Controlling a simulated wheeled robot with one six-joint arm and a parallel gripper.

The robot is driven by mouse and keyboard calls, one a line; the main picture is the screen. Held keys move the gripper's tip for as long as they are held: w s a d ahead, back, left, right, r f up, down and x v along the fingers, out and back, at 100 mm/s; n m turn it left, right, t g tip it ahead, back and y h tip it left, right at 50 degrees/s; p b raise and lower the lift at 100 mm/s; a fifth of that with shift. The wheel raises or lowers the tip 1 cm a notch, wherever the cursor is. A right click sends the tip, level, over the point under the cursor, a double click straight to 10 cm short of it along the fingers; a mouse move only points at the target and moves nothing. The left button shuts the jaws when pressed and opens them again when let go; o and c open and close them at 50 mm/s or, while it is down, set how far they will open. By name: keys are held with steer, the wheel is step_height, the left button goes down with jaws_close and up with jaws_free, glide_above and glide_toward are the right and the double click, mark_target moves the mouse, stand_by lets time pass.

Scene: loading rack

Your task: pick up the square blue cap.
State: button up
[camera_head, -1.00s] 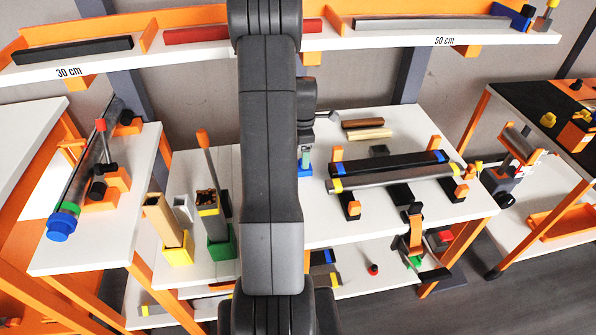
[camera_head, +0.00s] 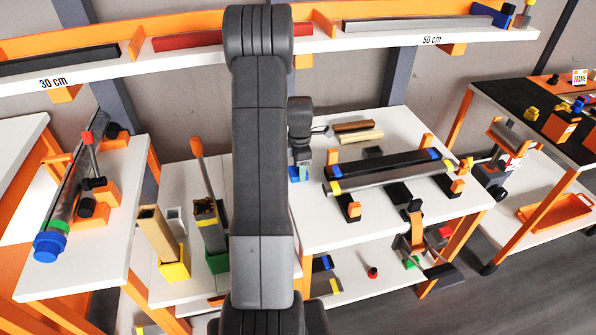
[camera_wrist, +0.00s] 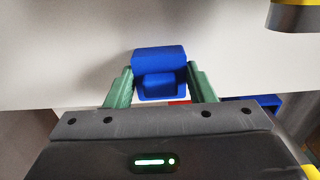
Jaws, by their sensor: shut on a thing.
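The square blue cap (camera_wrist: 160,68) is between the two green fingers of my gripper (camera_wrist: 161,82) in the wrist view. The fingers are shut on its left and right sides. In the head view the gripper (camera_head: 303,160) points down at the left edge of the right-hand white table, and the cap (camera_head: 298,174) shows as a small blue patch below it, partly hidden by my arm. I cannot tell whether the cap touches the white surface or is just above it.
A black bar (camera_head: 386,164) and a grey tube (camera_head: 392,178) lie on holders to the right. Upright square tubes in yellow (camera_head: 175,271) and green (camera_head: 217,262) bases stand left of my arm. A long shelf (camera_head: 205,58) runs behind.

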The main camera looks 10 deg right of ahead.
steer(key=shift+r, duration=0.15)
step_height(320, 180, up, 10)
steer(key=shift+f, duration=0.1)
stand_by(0.3)
stand_by(1.0)
